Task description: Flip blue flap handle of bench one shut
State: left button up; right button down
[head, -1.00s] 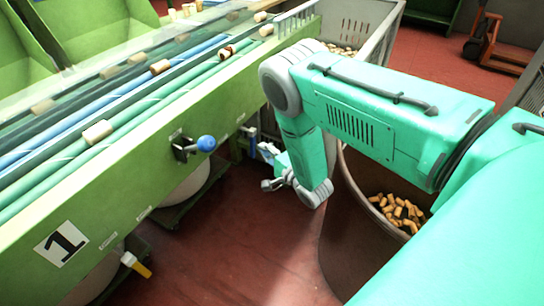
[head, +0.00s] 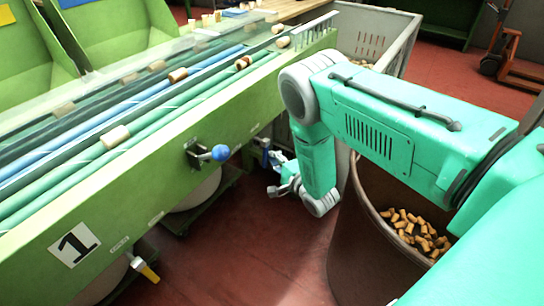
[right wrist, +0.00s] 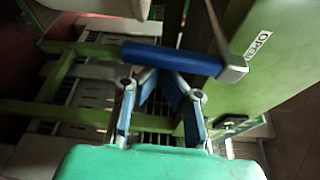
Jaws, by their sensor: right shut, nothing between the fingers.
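The blue flap handle (right wrist: 172,58) lies nearly across the right wrist view, on a metal lever at its right end beside an "OPEN" label (right wrist: 258,43). In the head view a small blue part, probably this handle (head: 264,144), shows low on the side of green bench one (head: 130,215). My right gripper (right wrist: 157,78) is shut and empty, its fingertips close to the handle's near side; I cannot tell whether they touch. It also shows in the head view (head: 275,178), partly behind my arm. My left gripper is not in view.
A blue ball knob (head: 220,152) sticks out from the bench side, left of my gripper. A yellow handle (head: 149,273) hangs near the number 1 sign. A brown bin of corks (head: 350,255) stands below my right arm. Red floor (head: 240,250) is open between.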

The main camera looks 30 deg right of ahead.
aim_at(264, 163)
jog(key=shift+s+a+m, duration=0.1)
jog(key=shift+a+m, duration=0.1)
jog(key=shift+m, duration=0.1)
jog(key=m+p, duration=0.1)
jog(key=a+m+g+p, duration=0.1)
jog(key=shift+s+a+r+m, duration=0.15)
jog(key=shift+s+a+m, duration=0.15)
jog(key=shift+m, duration=0.1)
jog(key=shift+s+a+r+m+g+y, duration=0.15)
jog(key=shift+a+m+g+y, duration=0.3)
jog(key=shift+m, duration=0.35)
jog(key=shift+s+a+m+g+y, duration=0.25)
jog(key=shift+a+m+g, duration=0.15)
jog(key=shift+m, duration=0.3)
jog(key=a+r+m+y+b, duration=0.1)
jog(key=m, duration=0.1)
jog(key=a+r+m+g+b, duration=0.1)
jog(key=s+r+m+y+b, duration=0.1)
jog(key=m+b, duration=0.1)
jog(key=shift+a+r+m+g+y, duration=0.3)
jog(key=shift+a+g, duration=0.05)
jog(key=shift+a, duration=0.05)
jog(key=shift+r, duration=0.15)
